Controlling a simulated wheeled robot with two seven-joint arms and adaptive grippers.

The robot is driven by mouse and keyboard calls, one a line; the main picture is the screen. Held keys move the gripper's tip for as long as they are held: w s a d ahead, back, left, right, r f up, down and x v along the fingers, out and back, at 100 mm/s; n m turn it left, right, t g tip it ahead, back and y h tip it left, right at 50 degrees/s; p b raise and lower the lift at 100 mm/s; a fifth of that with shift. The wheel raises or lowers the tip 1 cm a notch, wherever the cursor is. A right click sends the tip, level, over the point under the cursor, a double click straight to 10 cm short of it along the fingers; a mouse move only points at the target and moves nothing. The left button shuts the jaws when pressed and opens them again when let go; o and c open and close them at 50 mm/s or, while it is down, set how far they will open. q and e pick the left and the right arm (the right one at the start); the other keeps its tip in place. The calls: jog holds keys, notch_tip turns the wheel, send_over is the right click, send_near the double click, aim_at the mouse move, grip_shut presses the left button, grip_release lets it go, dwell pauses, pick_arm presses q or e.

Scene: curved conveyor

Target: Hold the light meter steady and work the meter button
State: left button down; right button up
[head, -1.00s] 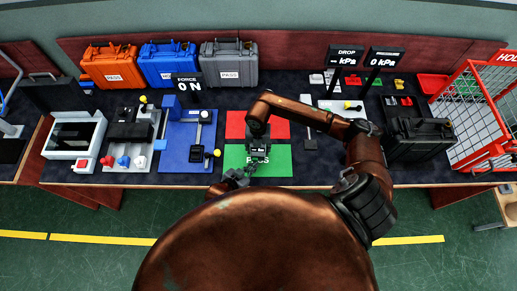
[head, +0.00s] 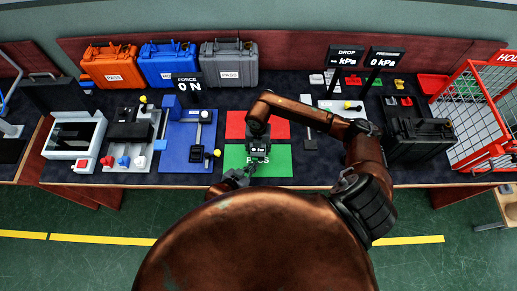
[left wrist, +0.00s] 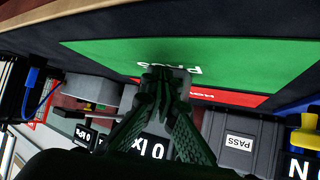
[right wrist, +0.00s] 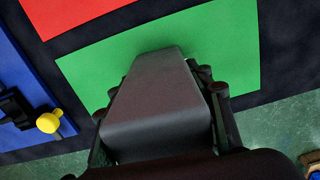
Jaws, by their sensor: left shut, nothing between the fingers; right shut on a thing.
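The light meter (head: 259,150) is a small dark grey box over the line between the red and green parts of the mat. Its display shows "0 lx" in the left wrist view (left wrist: 150,148). My right gripper (head: 259,136) is shut on it, with fingers on both sides of its grey body (right wrist: 155,95) in the right wrist view. My left gripper (head: 247,173) is shut and empty, close to the meter on its near side. Its fingertips (left wrist: 163,75) point over the green part in the left wrist view. The meter button is too small or hidden to make out.
The green PASS area (head: 278,165) adjoins a red area (head: 278,127). A blue test stand (head: 176,150) is to the left, a black case (head: 420,139) and a red wire cage (head: 475,115) to the right. Three closed cases, including an orange one (head: 112,68), line the back.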

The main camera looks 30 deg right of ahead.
pick_arm(q)
jog(key=shift+s+a, duration=0.55)
jog(key=shift+s, duration=0.3)
jog(key=shift+s+a, duration=0.6)
jog(key=shift+s, duration=0.2)
jog(key=shift+s+a, duration=0.55)
jog(key=shift+s, duration=0.3)
pick_arm(e)
jog(key=o, duration=1.6)
notch_tip(320, 180, up, 12)
